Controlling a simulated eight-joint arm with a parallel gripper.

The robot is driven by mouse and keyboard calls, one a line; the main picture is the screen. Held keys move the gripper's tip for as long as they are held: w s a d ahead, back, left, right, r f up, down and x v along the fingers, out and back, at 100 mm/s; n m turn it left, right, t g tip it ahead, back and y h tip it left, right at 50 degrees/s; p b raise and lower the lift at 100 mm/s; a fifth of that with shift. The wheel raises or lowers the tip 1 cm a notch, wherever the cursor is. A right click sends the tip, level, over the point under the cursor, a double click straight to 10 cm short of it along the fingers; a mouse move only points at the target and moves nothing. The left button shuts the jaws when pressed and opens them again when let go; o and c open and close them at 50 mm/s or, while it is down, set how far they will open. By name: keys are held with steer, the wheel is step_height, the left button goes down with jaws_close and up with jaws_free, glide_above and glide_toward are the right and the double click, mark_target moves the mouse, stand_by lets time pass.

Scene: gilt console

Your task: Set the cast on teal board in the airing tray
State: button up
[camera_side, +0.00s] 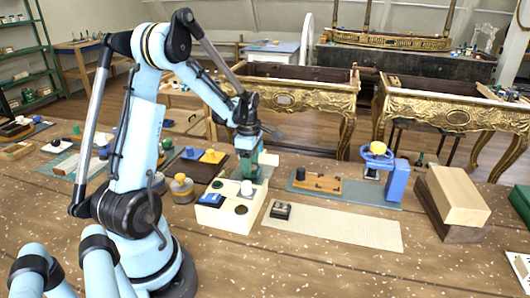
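My gripper (247,172) points down over a white block-like holder (210,219) in the middle of the table. The holder also carries a blue piece (211,200) and a dark round spot (241,210). A small dark piece (281,210) sits on the left end of a pale, flat, textured mat (345,229). I cannot tell for certain which thing is the cast on teal board or the airing tray.
Stacked boxes (456,196) stand at right. Knobbed pieces, including a yellow one (212,156), crowd the left. The pale mat's right part is clear.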

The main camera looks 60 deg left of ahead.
steer(key=o, duration=0.3)
steer(key=shift+r, duration=0.1)
step_height(320, 180, up, 12)
steer(key=f, duration=0.1)
steer(key=shift+s+d+r+m+t, duration=0.2)
steer(key=shift+s+d+m+t, duration=0.7)
steer(key=shift+d+m, duration=3.4)
steer(key=shift+s+d+r+m+t, duration=0.15)
steer(key=shift+d+m+t, duration=1.35)
steer(key=shift+d+m, duration=2.8)
steer(key=shift+s+d+r+m+t, duration=0.2)
steer(key=shift+s+d+m+t, duration=0.7)
steer(key=shift+d+m, duration=3.4)
steer(key=shift+w+a+m+t, duration=0.3)
steer(key=shift+w+a+m, duration=0.05)
steer(key=shift+a+m, duration=0.3)
